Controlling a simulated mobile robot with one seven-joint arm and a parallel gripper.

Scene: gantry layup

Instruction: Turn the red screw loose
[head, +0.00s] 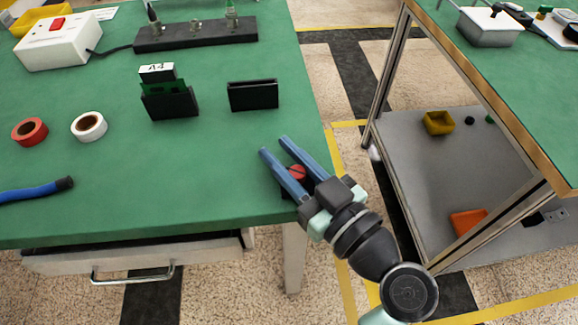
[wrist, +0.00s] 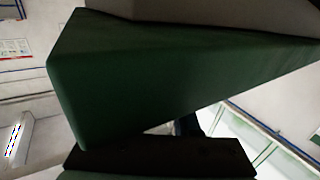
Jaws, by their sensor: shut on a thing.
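The red screw (head: 297,172) shows as a round red head with a dark slot, near the front right corner of the green table. My gripper (head: 274,144) reaches over that corner, its two long blue fingers one on each side of the screw. The fingers are shut on the screw close to their base, with their tips past it over the table. A dark base shows partly under the fingers; most of it is hidden. The wrist view shows large dark green and black surfaces close up, and I cannot make out the screw there.
On the green table (head: 190,190) stand a black holder with a green circuit board (head: 168,98), an empty-looking black holder (head: 253,95), red tape (head: 30,131), white tape (head: 89,126) and a blue-handled tool (head: 35,191). A second bench (head: 530,100) stands across a gap at right.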

